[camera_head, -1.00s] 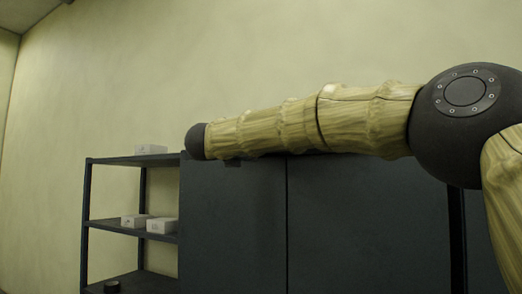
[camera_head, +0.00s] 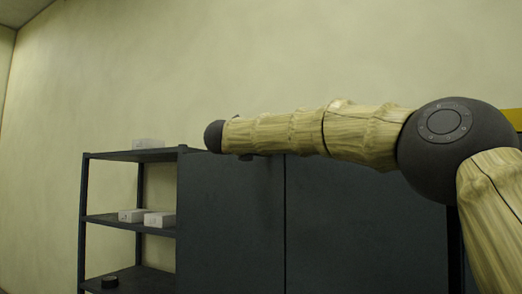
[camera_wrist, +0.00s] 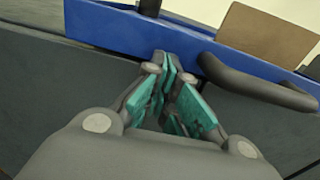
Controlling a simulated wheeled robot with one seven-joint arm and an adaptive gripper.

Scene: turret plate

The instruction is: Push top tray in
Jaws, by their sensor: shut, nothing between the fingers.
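In the wrist view, a long blue front (camera_wrist: 120,28), which looks like the tray's, runs slanting across the upper part. A dark grey bar handle (camera_wrist: 255,85) is fixed to it right of centre. My gripper (camera_wrist: 168,72) has teal finger pads drawn close together, shut and empty. Its fingertips are at the lower edge of the blue front, just left of the handle. I cannot tell whether they touch it. The head view shows my arm but neither the tray nor the gripper.
A brown box-like block (camera_wrist: 267,35) shows behind the blue front. In the head view, a dark cabinet (camera_head: 230,220) stands behind my arm. An open shelf rack (camera_head: 130,218) with white boxes (camera_head: 158,219) is at its left.

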